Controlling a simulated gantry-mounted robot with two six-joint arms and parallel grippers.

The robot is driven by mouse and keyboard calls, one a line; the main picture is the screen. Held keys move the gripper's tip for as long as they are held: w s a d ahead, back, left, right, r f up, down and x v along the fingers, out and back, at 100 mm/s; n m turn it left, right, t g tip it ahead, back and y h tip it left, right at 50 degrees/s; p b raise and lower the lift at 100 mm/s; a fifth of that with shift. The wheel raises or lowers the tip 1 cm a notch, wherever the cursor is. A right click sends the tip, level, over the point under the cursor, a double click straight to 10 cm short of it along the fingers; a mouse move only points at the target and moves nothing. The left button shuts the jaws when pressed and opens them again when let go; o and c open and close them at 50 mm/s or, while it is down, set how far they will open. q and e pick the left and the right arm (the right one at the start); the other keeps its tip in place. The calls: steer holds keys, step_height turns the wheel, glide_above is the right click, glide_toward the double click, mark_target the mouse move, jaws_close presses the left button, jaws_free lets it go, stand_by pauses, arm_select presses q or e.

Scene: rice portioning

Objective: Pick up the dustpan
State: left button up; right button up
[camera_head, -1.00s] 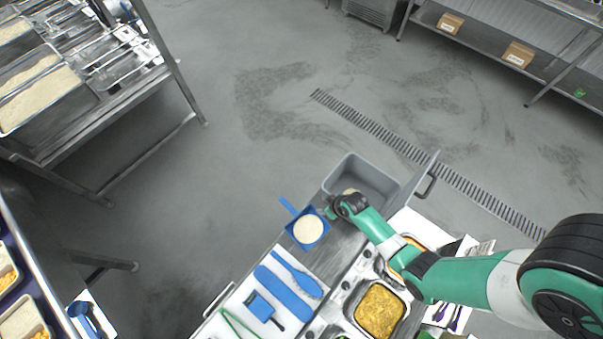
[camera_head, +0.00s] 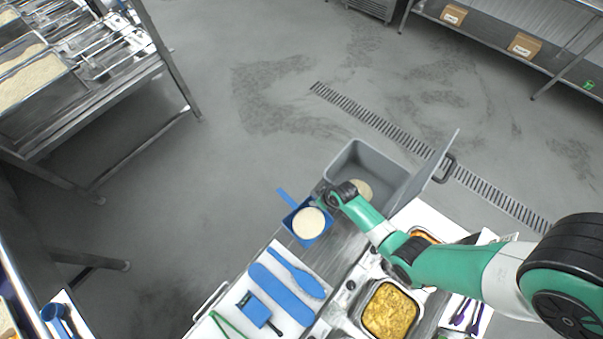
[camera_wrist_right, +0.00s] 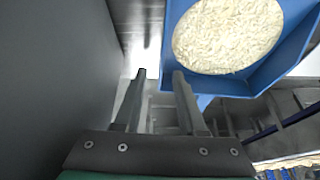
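A blue square pan with a handle (camera_head: 324,233), which looks like the dustpan, holds a round heap of white rice at the bench's far left edge. It also shows at the top right of the right wrist view (camera_wrist_right: 262,86). Its handle (camera_head: 286,198) points up and left. My right gripper (camera_head: 325,192) is just right of the pan, beside the grey bin. My left gripper is not in view.
The grey bin (camera_head: 398,178), with rice inside, stands right of the pan. A blue brush (camera_head: 297,272), a flat blue tool (camera_head: 281,293) and a small blue scraper (camera_head: 256,310) lie on a white board. A tray of yellow food (camera_head: 390,310) is nearer. Open floor lies left.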

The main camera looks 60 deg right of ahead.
steer(key=shift+x, duration=0.9)
steer(key=shift+r, duration=0.15)
jaws_close()
stand_by(0.5)
